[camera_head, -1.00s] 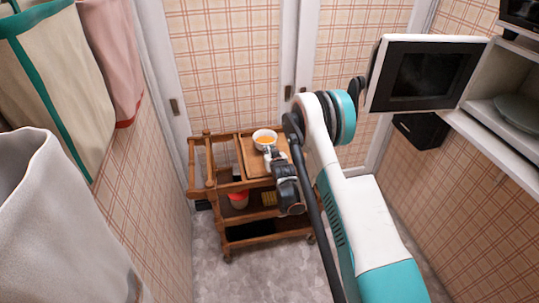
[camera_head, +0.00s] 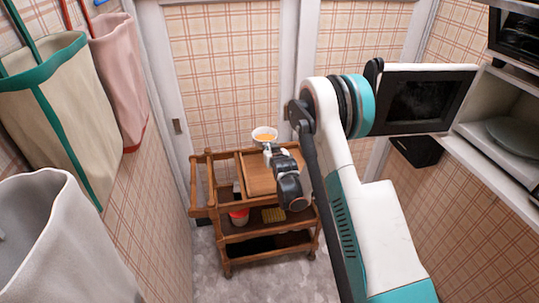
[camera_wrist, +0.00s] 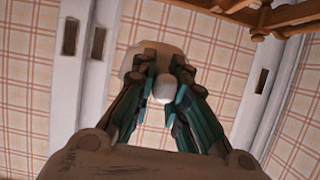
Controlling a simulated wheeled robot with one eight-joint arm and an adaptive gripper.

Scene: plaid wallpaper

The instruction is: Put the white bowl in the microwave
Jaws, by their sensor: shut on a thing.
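The white bowl (camera_head: 264,133) with orange contents is upright above the wooden cart, at the end of my arm. My gripper (camera_head: 268,150) is shut on it from the near side. In the wrist view my gripper (camera_wrist: 164,88) has its fingers closed around a small part of the pale bowl (camera_wrist: 163,86); the rest of the bowl is hard to make out there. The microwave (camera_head: 470,130) is at the right with its door (camera_head: 425,98) swung open. A round plate (camera_head: 520,135) lies inside it.
The wooden cart (camera_head: 258,178) stands below the bowl, with a red and white container (camera_head: 239,217) on a lower shelf. Cloth bags (camera_head: 60,110) hang on the left wall. A black box (camera_head: 416,151) is below the microwave door. Another dark appliance (camera_head: 516,35) is above the microwave.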

